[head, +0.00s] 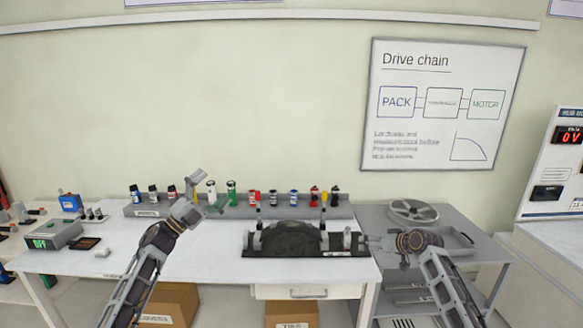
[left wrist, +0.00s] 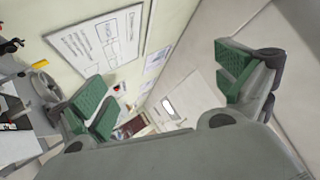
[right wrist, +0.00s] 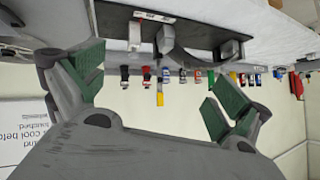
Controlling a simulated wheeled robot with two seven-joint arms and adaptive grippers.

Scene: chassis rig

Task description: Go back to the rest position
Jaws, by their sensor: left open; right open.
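My left gripper (head: 207,189) is raised above the white table (head: 200,262), in front of the back rack. In the left wrist view its green-padded fingers (left wrist: 165,95) are spread wide with nothing between them. My right gripper (head: 372,242) is at the table's right end, beside the black chassis rig (head: 290,240). In the right wrist view its green-padded fingers (right wrist: 152,90) are spread apart and hold nothing. That view is upside down, with the rig and the table edge beyond the fingers. I cannot tell from the head view whether the right fingertips touch the rig's right clamp (head: 347,238).
A grey rack (head: 150,211) with several coloured connectors runs along the table's back. A green-display meter (head: 52,234) and a blue device (head: 70,203) stand at left. A grey cart (head: 480,250) with a wheel (head: 413,211) stands at right. The table's front middle is clear.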

